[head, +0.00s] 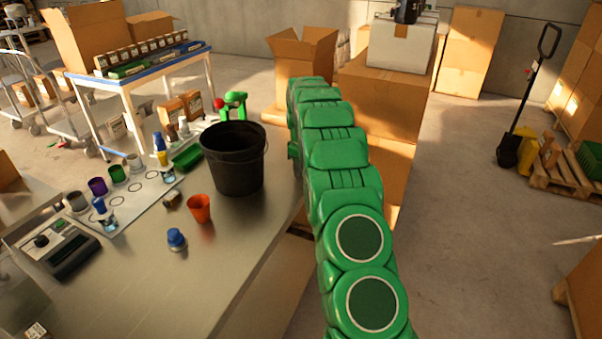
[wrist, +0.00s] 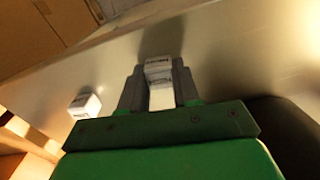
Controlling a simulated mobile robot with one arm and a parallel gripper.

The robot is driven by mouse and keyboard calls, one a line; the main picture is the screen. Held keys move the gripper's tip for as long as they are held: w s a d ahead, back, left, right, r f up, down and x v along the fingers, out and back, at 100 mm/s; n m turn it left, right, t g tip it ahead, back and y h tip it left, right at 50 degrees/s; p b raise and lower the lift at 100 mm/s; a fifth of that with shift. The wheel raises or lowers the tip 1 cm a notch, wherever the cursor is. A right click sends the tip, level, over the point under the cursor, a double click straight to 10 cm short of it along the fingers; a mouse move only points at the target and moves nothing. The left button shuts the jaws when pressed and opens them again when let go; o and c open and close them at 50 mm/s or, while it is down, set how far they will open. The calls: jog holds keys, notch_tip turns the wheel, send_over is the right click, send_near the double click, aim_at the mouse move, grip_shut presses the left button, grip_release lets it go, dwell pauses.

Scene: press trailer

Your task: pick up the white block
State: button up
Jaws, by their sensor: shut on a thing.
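In the wrist view a white block (wrist: 160,97) with dark print along its top edge sits between the two grey fingers of my gripper (wrist: 158,84). The fingers are shut on it, one on each side. Its lower part is hidden by the gripper body. I cannot tell whether it touches the metal table top (wrist: 215,45). A second white block (wrist: 85,106) with print lies apart, to the left of the gripper. In the head view my green arm reaches away on the right of the table; I cannot make out the held block there.
A black bucket (head: 233,170) stands on the table beside my arm; a dark rounded shape shows at the wrist view's right. An orange cup (head: 199,209), a blue-capped jar (head: 176,239) and a scale (head: 58,247) stand nearer. Cardboard boxes (head: 378,105) are stacked behind the arm.

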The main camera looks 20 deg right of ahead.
jog(key=shift+f, duration=0.1)
jog(key=shift+r, duration=1.65)
jog(key=shift+s+a+r, duration=0.2)
jog(key=shift+s+r, duration=0.7)
jog(key=shift+r, duration=0.05)
jog(key=s+a+r, duration=0.3)
jog(key=s+r, duration=0.5)
jog(key=s, duration=0.4)
jog(key=w+a+r+m, duration=0.4)
jog(key=w+m, duration=0.3)
jog(key=m, duration=0.3)
jog(key=w+a+r+m, duration=0.4)
jog(key=w+a+m, duration=0.2)
jog(key=w+m, duration=0.2)
jog(key=shift+r+m, duration=0.15)
jog(key=shift+m, duration=0.85)
jog(key=shift+w+a+f, duration=0.15)
jog(key=shift+a+f, duration=0.05)
jog(key=shift+a, duration=0.05)
